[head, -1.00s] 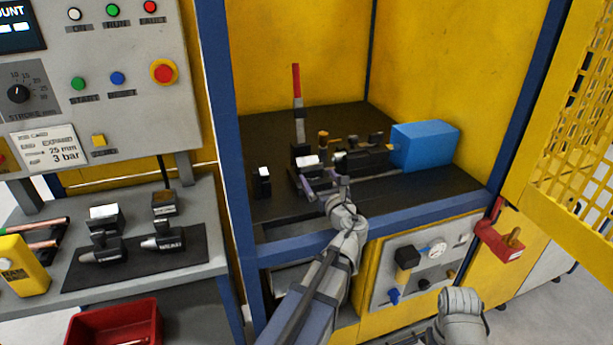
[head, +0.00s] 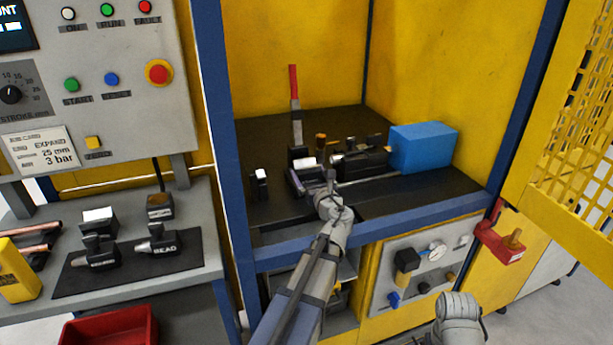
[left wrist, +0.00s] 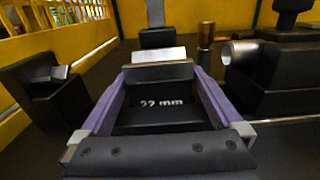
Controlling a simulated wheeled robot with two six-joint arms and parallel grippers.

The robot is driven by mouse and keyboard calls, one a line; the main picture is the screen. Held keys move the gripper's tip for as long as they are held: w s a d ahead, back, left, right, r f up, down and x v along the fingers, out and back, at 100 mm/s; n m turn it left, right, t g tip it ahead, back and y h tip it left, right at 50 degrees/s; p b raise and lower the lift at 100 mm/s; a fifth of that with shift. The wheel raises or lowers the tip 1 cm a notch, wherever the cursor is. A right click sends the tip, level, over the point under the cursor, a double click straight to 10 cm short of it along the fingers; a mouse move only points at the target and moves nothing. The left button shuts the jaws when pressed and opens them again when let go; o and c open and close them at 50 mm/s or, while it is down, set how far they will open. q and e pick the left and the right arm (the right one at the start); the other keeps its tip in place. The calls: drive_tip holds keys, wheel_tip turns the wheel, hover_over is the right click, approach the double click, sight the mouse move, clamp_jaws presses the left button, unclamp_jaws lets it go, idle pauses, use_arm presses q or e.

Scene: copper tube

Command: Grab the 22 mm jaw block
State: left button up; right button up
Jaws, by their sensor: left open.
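The 22 mm jaw block (left wrist: 160,118) is a black block with a bright metal top and white "22 mm" lettering in the left wrist view. In the head view its bright top (head: 307,162) shows on the dark bed of the machine. My left gripper (left wrist: 160,84) is open, with one purple finger along each side of the block. I cannot tell whether the fingers touch it. In the head view my left gripper (head: 312,184) reaches in over the front edge and partly hides the block. My right gripper is not in view; only a grey part of that arm shows.
A lever with a red handle (head: 294,82) stands behind the block. A black clamp unit (head: 362,164) and a blue box (head: 423,147) are to the right. A small black block (head: 260,184) stands to the left. The blue frame bar (head: 400,212) runs along the front.

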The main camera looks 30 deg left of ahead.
use_arm(q)
drive_tip(key=shift+x, duration=1.15)
drive_tip(key=shift+c, duration=0.4)
clamp_jaws()
